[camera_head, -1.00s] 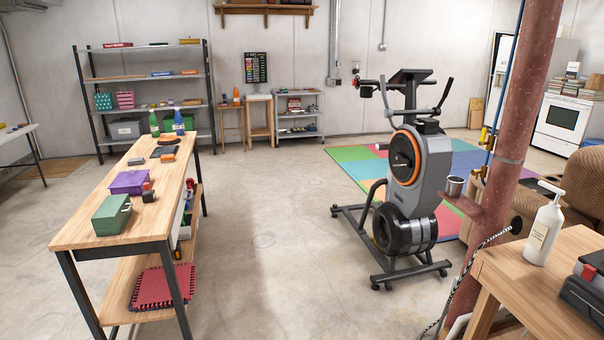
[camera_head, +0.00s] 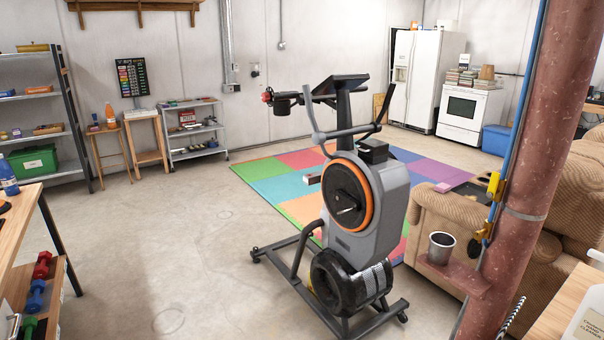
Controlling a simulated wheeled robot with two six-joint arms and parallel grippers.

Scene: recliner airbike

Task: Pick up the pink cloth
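I cannot make out the pink cloth for certain. A small pinkish patch (camera_head: 446,187) shows by the arm of the tan recliner (camera_head: 432,215); I cannot tell whether it is cloth or part of the floor mat. Neither of my grippers is in view.
A grey exercise bike (camera_head: 375,200) stands mid-floor before a coloured tile mat (camera_head: 262,170). A rusty red column (camera_head: 548,130) with a small shelf holding a metal cup (camera_head: 441,248) is at right. A workbench (camera_head: 22,225) is at left. Floor between bench and bike is clear.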

